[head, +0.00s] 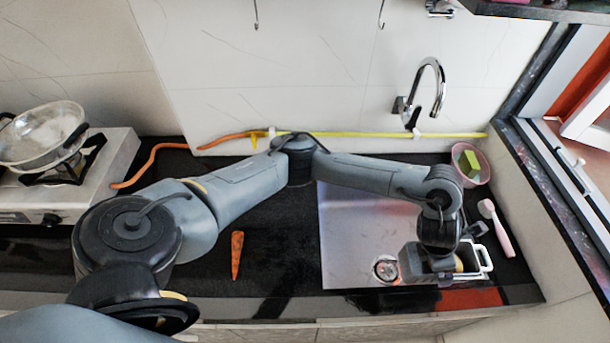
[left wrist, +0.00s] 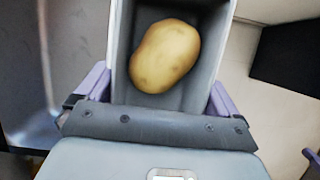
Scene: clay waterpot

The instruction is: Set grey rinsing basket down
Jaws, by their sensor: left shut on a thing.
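The grey rinsing basket (head: 471,259) has a white rim and handle and is over the right part of the sink (head: 350,235) in the head view. My left gripper (head: 432,263) is at the basket's left end. In the left wrist view, the left gripper (left wrist: 158,97) is shut on the basket (left wrist: 122,55), with a purple finger on each side. A potato (left wrist: 165,56) lies inside the basket; only a bit of it shows in the head view. I cannot tell whether the basket's underside touches anything. My right gripper is not in view.
A faucet (head: 432,85) stands behind the sink. A pink bowl (head: 480,165) with a sponge and a pink brush (head: 497,228) are on the right. A carrot (head: 237,255) lies on the black counter (head: 285,255). A stove (head: 95,180) with a pan stands at left.

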